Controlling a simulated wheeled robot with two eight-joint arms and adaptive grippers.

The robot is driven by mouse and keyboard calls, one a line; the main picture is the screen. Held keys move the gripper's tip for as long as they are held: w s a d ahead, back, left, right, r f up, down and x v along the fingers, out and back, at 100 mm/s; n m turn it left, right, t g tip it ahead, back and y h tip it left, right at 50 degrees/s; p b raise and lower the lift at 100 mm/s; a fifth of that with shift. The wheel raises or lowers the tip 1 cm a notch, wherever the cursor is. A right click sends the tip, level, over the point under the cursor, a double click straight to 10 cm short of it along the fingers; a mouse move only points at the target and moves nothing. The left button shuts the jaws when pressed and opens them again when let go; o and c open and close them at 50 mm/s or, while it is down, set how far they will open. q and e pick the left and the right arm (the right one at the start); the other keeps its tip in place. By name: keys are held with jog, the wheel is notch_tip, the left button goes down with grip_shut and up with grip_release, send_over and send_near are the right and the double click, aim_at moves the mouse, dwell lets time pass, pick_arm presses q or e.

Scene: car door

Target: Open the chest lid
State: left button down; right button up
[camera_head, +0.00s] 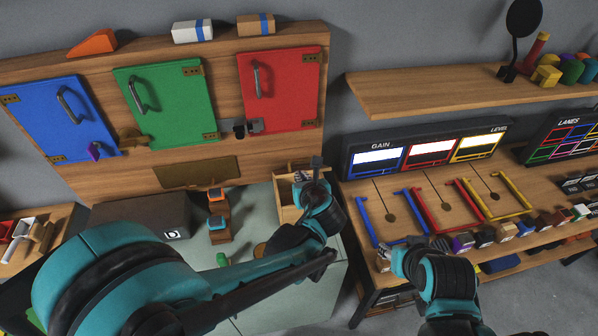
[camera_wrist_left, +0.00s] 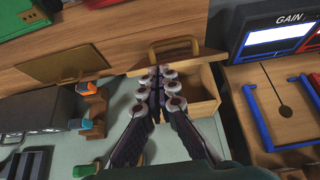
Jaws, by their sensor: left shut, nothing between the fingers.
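A small light wooden chest (camera_head: 287,206) sits on the pale green cabinet top; part of its inside shows. It also shows in the left wrist view (camera_wrist_left: 207,108). A wooden panel with a loop handle (camera_wrist_left: 174,46), seemingly its lid, stands at its back edge. The lid's exact angle is hard to tell. My left gripper (camera_head: 316,163) is shut and empty, its fingers (camera_wrist_left: 168,88) over the chest opening, in front of the handle. I cannot tell if they touch the lid. My right gripper (camera_head: 412,243) is low by the right bench's front edge, its fingers unclear.
A dark grey box (camera_head: 140,222) and a wooden stand with orange and blue parts (camera_head: 218,215) are left of the chest. Blue, green and red doors (camera_head: 280,90) hang on the board behind. The GAIN panel (camera_head: 428,150) and slider bench (camera_head: 430,205) are close on the right.

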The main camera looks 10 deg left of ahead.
aim_at(294, 171)
pick_arm(q)
jog(key=b+x, duration=0.1)
jog(key=x, duration=0.7)
jog(key=shift+w+a+f+b, duration=0.15)
jog(key=shift+w+f+b, duration=0.1)
jog(key=shift+w+b, duration=0.1)
jog(key=w+r+g+p, duration=0.1)
jog(key=p, duration=0.1)
jog(key=w+a+r+g+p, duration=0.1)
jog(key=r+p, duration=0.1)
jog(key=shift+w+h, duration=0.3)
jog(key=shift+w, duration=0.05)
jog(key=shift+w+a+r, duration=0.2)
jog(key=shift+w, duration=0.55)
jog(key=shift+w+a+r, duration=0.15)
jog(key=shift+w+a, duration=0.1)
jog(key=shift+w, duration=0.5)
